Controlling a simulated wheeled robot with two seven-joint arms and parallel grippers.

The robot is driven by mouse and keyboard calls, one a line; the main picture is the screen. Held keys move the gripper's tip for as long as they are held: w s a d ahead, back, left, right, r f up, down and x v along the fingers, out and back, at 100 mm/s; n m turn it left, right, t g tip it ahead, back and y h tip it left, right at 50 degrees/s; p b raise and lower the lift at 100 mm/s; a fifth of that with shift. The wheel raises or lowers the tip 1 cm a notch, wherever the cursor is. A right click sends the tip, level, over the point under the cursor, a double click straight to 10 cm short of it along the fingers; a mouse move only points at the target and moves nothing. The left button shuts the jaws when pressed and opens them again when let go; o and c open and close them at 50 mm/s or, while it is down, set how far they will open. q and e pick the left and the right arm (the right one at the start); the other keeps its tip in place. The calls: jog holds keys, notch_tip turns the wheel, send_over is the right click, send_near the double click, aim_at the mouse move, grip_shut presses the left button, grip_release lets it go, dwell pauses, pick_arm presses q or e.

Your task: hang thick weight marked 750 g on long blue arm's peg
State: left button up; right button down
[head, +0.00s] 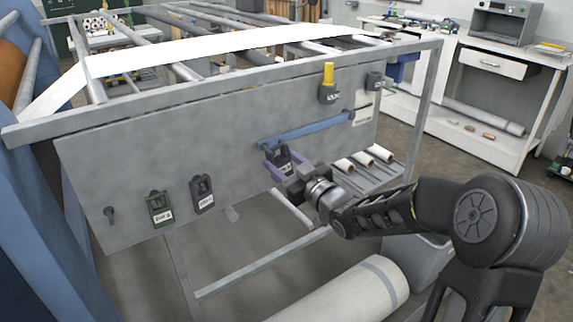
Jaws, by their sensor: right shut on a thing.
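The long blue arm (310,131) slants across the grey machine panel, its left end lower than its right. My right gripper (281,172) is shut on a dark weight (284,157) with a white label, just below the blue arm's left end. The label is too small to read. The peg is hidden at that end, so I cannot tell whether the weight touches or hangs on it. My left gripper is not in view.
A green weight (161,208) and a dark grey weight (202,194) hang at the panel's lower left, beside a bare peg (110,215). A yellow lever (328,73) with a dark weight (329,94) stands at upper right. White rolls (362,159) lie on a rack right of my gripper.

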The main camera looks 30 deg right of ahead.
jog(key=shift+w+a+r, duration=0.1)
jog(key=shift+w+a, duration=0.05)
jog(key=shift+w, duration=0.9)
jog(key=shift+w+a+f+b, duration=0.15)
jog(key=shift+w+f+b, duration=0.35)
jog(key=shift+w+b, duration=0.4)
jog(key=shift+s, duration=0.1)
